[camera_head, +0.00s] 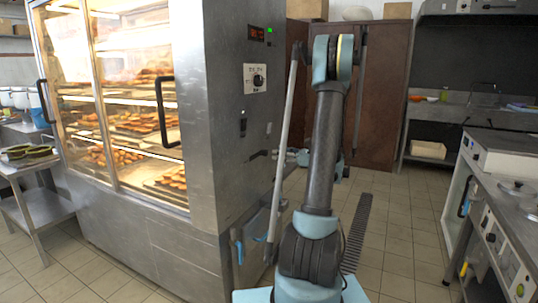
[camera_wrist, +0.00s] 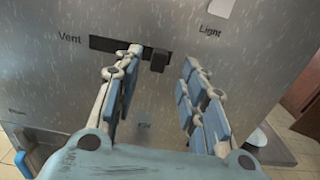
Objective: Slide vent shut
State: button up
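The vent slider is a dark horizontal slot (camera_wrist: 108,44) in the grey metal panel, beside the printed word "Vent" in the wrist view. Its small dark knob (camera_wrist: 158,63) stands out near the slot's right end. My gripper (camera_wrist: 162,57) is open, with one blue-padded finger on each side of the knob. The left finger overlaps the slot and hides part of it. A gap shows between the knob and the right finger; whether the left finger touches the knob I cannot tell.
The heated cabinet (camera_head: 222,180) holds trays of baked goods behind glass doors. A control plate with a dial (camera_head: 256,78) is on its side. A counter with controls (camera_head: 495,235) stands at right. Tiled floor lies between. A "Light" label (camera_wrist: 209,31) is right of the slot.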

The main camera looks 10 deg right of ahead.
aim_at(267, 151)
jog(key=x, duration=0.6)
jog(key=shift+w+a, duration=0.15)
grip_shut()
